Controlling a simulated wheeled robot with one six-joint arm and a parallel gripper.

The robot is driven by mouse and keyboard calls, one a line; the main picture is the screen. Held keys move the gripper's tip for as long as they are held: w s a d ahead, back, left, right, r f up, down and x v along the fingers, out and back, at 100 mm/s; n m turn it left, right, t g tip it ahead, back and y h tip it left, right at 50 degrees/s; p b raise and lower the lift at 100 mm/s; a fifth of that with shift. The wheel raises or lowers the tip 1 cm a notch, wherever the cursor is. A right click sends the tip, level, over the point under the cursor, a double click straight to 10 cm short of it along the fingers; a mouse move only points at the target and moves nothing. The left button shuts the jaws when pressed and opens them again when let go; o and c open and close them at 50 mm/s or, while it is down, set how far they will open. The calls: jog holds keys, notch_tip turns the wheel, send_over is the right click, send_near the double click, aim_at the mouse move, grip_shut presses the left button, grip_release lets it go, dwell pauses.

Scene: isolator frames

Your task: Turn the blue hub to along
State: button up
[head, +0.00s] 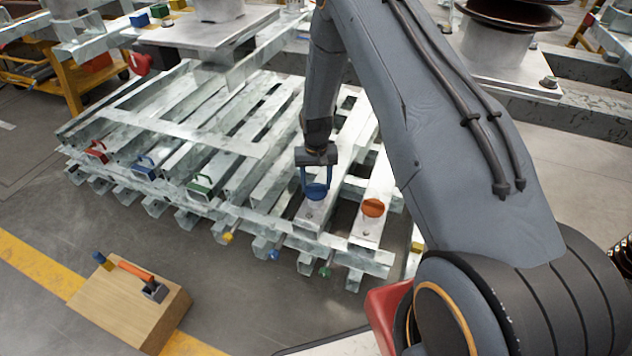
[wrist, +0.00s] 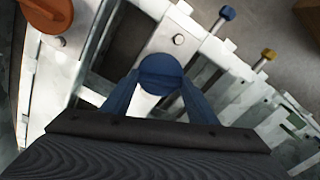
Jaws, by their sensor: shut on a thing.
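The blue hub (head: 316,191) is a round blue knob on a galvanised bar of the steel frame. In the wrist view the blue hub (wrist: 161,73) sits between the two blue fingers of my gripper (wrist: 160,92). My gripper (head: 315,183) points down at the hub from above in the head view, with its fingers closed against the hub's sides. The hub's lower part and any handle or pointer on it are hidden, so I cannot tell which way it is turned.
An orange hub (head: 373,207) sits on the bar to the right; it also shows in the wrist view (wrist: 45,20). Red (head: 96,151), blue (head: 145,167) and green (head: 200,185) handles stand along the frame's left. A wooden block (head: 130,307) with a hammer lies on the floor.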

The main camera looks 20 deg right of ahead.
aim_at(316, 185)
jog(key=n+p, duration=0.1)
jog(key=n, duration=0.5)
jog(key=n+p, duration=0.1)
jog(key=n, duration=0.5)
jog(key=shift+n, duration=0.4)
dwell(0.3)
jog(key=o, duration=1)
jog(key=shift+o, duration=0.2)
jog(key=shift+r, duration=0.1)
notch_tip(316, 185, up, 8)
jog(key=shift+f+p, duration=0.15)
jog(key=shift+p, duration=0.5)
